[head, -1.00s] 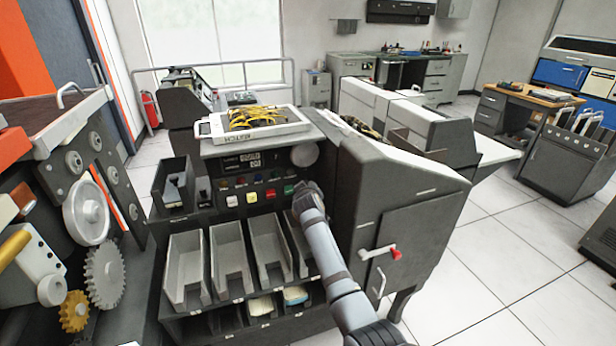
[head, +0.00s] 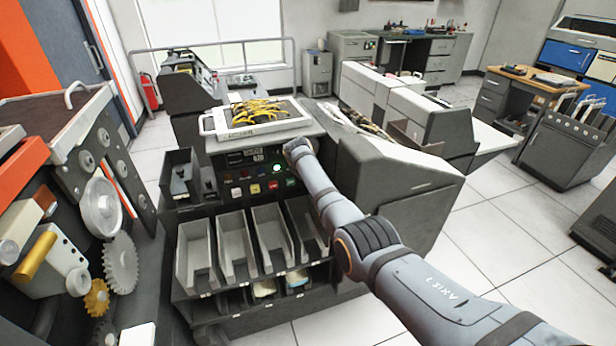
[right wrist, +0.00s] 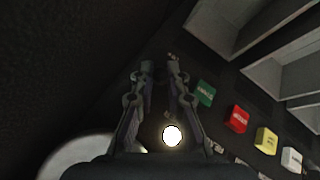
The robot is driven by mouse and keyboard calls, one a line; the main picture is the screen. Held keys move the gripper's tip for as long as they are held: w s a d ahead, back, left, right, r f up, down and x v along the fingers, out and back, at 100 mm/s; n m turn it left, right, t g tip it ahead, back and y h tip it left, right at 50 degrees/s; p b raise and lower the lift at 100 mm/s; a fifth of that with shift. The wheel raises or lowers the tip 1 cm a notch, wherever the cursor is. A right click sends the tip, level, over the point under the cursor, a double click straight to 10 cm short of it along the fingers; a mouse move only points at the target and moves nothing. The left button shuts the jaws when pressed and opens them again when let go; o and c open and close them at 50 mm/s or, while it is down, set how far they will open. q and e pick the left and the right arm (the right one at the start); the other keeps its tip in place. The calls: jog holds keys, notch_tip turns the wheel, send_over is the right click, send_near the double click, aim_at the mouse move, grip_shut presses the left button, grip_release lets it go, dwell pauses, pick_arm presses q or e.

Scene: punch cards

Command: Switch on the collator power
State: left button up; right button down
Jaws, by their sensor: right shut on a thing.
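The collator (head: 395,165) is the dark grey machine in the middle of the head view. Its front panel has white, yellow, red and green buttons (head: 290,182), and a lamp (head: 277,168) glows green. In the right wrist view the lamp (right wrist: 172,135) looks white, near the base of the fingers. My right gripper (right wrist: 160,65) reaches the panel beside the green button (right wrist: 205,93). Its fingers are shut on a small dark part, apparently the power switch, which is too dark to make out. In the head view, my right arm hides the fingertips. My left gripper is not in view.
Card trays (head: 236,245) stand below the panel. A white tray with yellow wires (head: 257,120) lies on top of the collator. A machine with gears (head: 120,262) is close at the left. Open tiled floor (head: 500,250) is at the right.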

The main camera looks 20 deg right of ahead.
dwell(0.4)
jog(key=c, duration=1.4)
grip_release()
jog(key=shift+o, duration=0.2)
jog(key=v, duration=1.2)
jog(key=shift+a, duration=0.1)
